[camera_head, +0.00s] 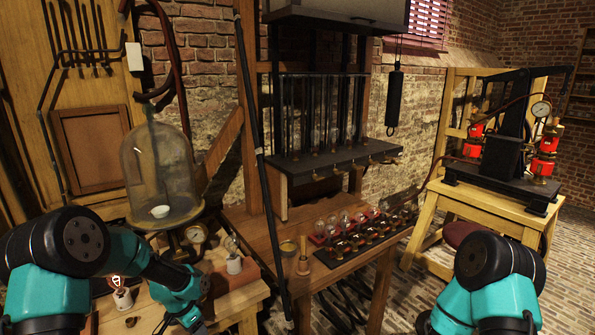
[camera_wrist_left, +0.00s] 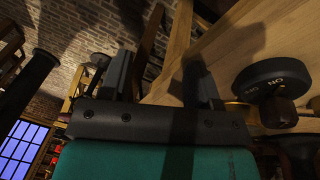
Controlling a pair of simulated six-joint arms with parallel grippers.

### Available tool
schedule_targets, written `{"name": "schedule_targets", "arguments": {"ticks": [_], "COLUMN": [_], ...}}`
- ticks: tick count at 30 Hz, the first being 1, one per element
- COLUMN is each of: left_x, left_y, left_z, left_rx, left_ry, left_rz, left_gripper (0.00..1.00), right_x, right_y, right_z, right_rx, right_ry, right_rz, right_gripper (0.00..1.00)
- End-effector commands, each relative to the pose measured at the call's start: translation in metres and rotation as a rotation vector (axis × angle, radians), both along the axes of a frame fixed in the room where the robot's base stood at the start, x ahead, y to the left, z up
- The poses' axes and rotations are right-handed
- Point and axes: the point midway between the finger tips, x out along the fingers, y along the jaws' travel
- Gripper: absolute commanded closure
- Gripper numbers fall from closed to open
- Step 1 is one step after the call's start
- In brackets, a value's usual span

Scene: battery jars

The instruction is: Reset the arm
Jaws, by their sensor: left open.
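My left arm (camera_head: 170,280) comes in from the left in the head view, bent, and reaches down over the front edge of the left wooden table. In the left wrist view my left gripper (camera_wrist_left: 158,78) has its two dark fingers apart, with nothing seen held between them. It is close to the wooden table, and a round black knob marked "ON" (camera_wrist_left: 272,78) is just right of it. My right arm (camera_head: 490,285) shows at the lower right of the head view, but its gripper is out of frame.
A glass bell jar (camera_head: 158,175) with a small white dish inside stands behind my left arm. Small bulb pieces (camera_head: 122,295) stand on the left table near it. The middle table holds a dark tray (camera_head: 325,253) of glass bulbs. A pump apparatus (camera_head: 500,150) stands at right.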

Motion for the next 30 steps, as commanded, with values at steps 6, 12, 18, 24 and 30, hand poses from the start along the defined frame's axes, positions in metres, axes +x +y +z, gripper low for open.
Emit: {"name": "schedule_targets", "arguments": {"ticks": [6,12,18,24,30], "left_x": [-0.065,-0.133,-0.2,-0.237,-0.24], "left_y": [-0.039,-0.064,-0.079,-0.084,-0.084], "left_z": [-0.07,-0.113,-0.137,-0.143,-0.143], "left_rx": [-0.084,-0.133,-0.152,-0.151,-0.151], "left_ry": [0.052,0.104,0.152,0.171,0.171], "left_rz": [0.21,0.424,0.635,0.756,0.772], "left_gripper": [0.44,0.44,0.44,0.44,0.44], "right_x": [0.0,0.0,0.0,0.0,0.0], "right_y": [0.0,0.0,0.0,0.0,0.0], "right_z": [0.0,0.0,0.0,0.0,0.0], "right_rx": [0.0,0.0,0.0,0.0,0.0], "right_ry": [0.0,0.0,0.0,0.0,0.0], "right_rz": [0.0,0.0,0.0,0.0,0.0], "right_gripper": [0.15,0.15,0.15,0.15,0.15]}}
